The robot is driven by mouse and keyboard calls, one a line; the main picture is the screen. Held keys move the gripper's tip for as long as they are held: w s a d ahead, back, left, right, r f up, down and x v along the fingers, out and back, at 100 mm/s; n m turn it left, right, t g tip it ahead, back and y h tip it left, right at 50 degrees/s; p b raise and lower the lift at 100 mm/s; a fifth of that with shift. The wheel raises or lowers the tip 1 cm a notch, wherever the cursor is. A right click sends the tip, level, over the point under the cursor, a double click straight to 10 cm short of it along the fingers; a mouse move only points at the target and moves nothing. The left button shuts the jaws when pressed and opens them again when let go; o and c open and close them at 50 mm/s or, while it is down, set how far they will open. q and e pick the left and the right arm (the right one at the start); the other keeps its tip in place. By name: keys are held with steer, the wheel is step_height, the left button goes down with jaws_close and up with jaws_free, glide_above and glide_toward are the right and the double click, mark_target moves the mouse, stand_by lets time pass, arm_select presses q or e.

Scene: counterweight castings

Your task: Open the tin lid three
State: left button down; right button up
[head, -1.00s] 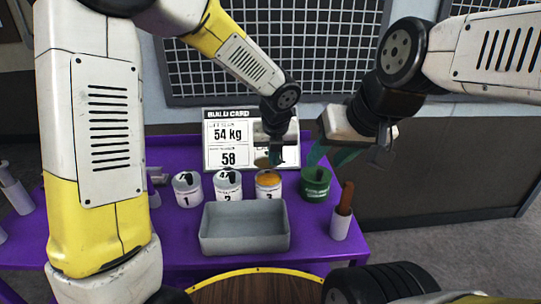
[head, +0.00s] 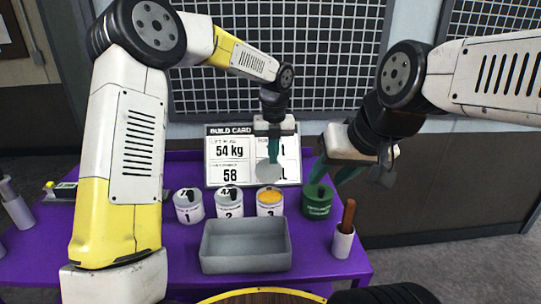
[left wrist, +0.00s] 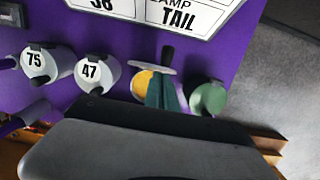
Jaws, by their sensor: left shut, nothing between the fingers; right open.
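Tin three (head: 270,206) is white, stands upright, and shows orange-yellow contents through its open top. Its grey lid (head: 268,171) is raised near-upright above the tin's back edge; I cannot tell whether it touches the rim. In the left wrist view the lid (left wrist: 146,68) is seen nearly edge-on, its dark knob on the far side. My left gripper (head: 273,158) is shut and empty, its teal fingers close against the lid. The fingers (left wrist: 165,93) hide part of the tin's mouth in the left wrist view. My right gripper (head: 330,178) is open above the green tin.
Closed tins one (head: 188,208) and two (head: 229,204) stand left of tin three. The green tin (head: 317,204) is right. A grey tray (head: 245,262) lies in front. A white cup (head: 342,243) holds a brown handle. The build card (head: 228,150) stands behind.

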arm_select(q)
steer(key=shift+w+r, duration=0.1)
steer(key=shift+w, duration=0.3)
steer(key=shift+r, duration=0.25)
steer(key=s+a+r+n+t, duration=0.1)
steer(key=s+a+r+n, duration=0.7)
steer(key=r, duration=0.4)
steer(key=s+a+f+n+t+h, duration=0.1)
steer(key=s+a+n+t, duration=0.1)
steer(key=s+a+n, duration=0.4)
steer(key=s+a+f+n+t+h, duration=0.1)
steer(key=s+a+n, duration=0.5)
steer(key=s+n, duration=0.8)
steer(key=n+t, duration=0.1)
steer(key=n, duration=0.6)
steer(key=shift+s, duration=0.25)
